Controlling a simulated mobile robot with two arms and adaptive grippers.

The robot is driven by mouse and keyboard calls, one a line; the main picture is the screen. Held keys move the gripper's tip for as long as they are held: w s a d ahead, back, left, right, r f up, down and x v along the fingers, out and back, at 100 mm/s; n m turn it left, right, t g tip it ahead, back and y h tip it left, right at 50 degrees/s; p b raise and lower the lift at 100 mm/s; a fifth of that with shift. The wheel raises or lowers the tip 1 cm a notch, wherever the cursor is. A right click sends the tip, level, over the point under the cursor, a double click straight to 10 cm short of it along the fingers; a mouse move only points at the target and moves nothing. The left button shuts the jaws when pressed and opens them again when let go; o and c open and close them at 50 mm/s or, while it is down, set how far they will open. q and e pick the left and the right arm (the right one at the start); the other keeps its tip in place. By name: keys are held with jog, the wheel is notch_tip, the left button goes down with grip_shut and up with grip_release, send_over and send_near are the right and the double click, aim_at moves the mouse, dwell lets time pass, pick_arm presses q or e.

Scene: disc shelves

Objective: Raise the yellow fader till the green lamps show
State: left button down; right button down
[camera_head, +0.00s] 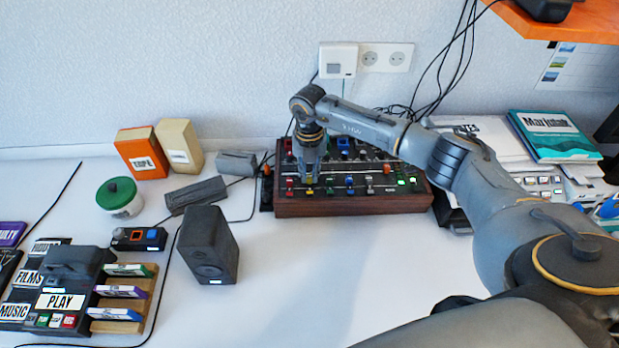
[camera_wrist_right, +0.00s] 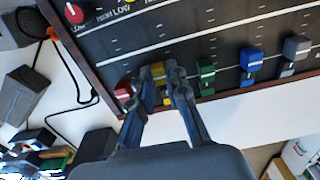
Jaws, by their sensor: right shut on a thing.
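The mixer (camera_head: 350,204) is a dark panel in a wooden case near the wall. My right gripper (camera_head: 309,184) reaches down to its front row of faders. In the right wrist view the yellow fader (camera_wrist_right: 158,71) sits between the fingertips of my right gripper (camera_wrist_right: 165,88), which is shut on it. The fingers hide part of the cap. The yellow fader shows as a small patch in the head view (camera_head: 310,191). Small green lights (camera_head: 406,182) show at the mixer's right end. My left gripper is not in view.
A red fader (camera_wrist_right: 123,91) stands close left of the yellow one, a green fader (camera_wrist_right: 206,76) to its right, then a blue fader (camera_wrist_right: 251,62). A black speaker (camera_head: 208,245) stands front left of the mixer. The table before the mixer is clear.

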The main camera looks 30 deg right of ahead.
jog(key=shift+w+d+f+b, duration=0.2)
jog(key=shift+w+d+b, duration=0.1)
jog(key=shift+w, duration=0.3)
jog(key=shift+w+d+r, duration=0.1)
jog(key=shift+w+r, duration=0.1)
jog(key=shift+w, duration=0.05)
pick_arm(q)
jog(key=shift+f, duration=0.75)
pick_arm(e)
jog(key=c, duration=1.3)
grip_release()
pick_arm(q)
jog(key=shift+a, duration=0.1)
pick_arm(e)
notch_tip(320, 180, up, 12)
